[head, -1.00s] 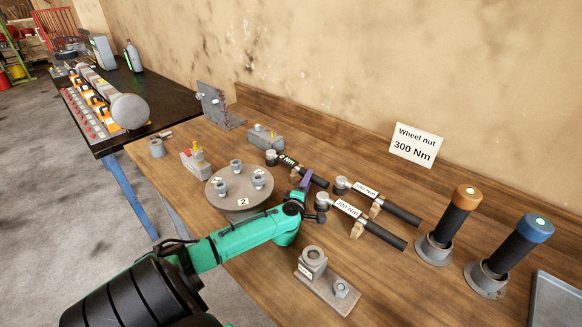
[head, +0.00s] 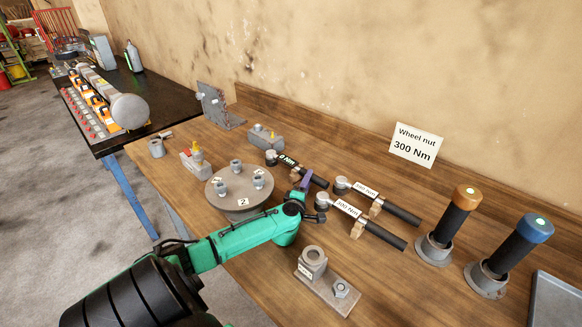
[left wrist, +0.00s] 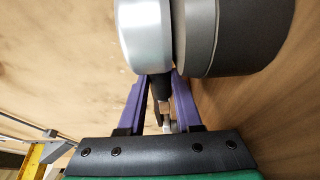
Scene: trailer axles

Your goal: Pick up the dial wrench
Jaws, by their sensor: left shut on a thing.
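The dial wrench (head: 289,161), with a dark display reading "0 Nm", lies at the back of the bench with its black handle toward the right. My left gripper (head: 305,182) has its purple fingers at the wrench's handle and is shut on it. In the left wrist view the two purple fingers (left wrist: 162,90) close around a dark part, just below a large silver and black cylindrical piece (left wrist: 146,35). The fingertips are partly hidden there. My right gripper is not in view.
Two wrenches with white labels (head: 347,208) (head: 365,190) rest on wooden stands close right of the gripper. A round nut plate (head: 239,190) stands to the left. A nut block (head: 326,285) lies in front. Two capped handles (head: 450,225) (head: 510,255) stand at right.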

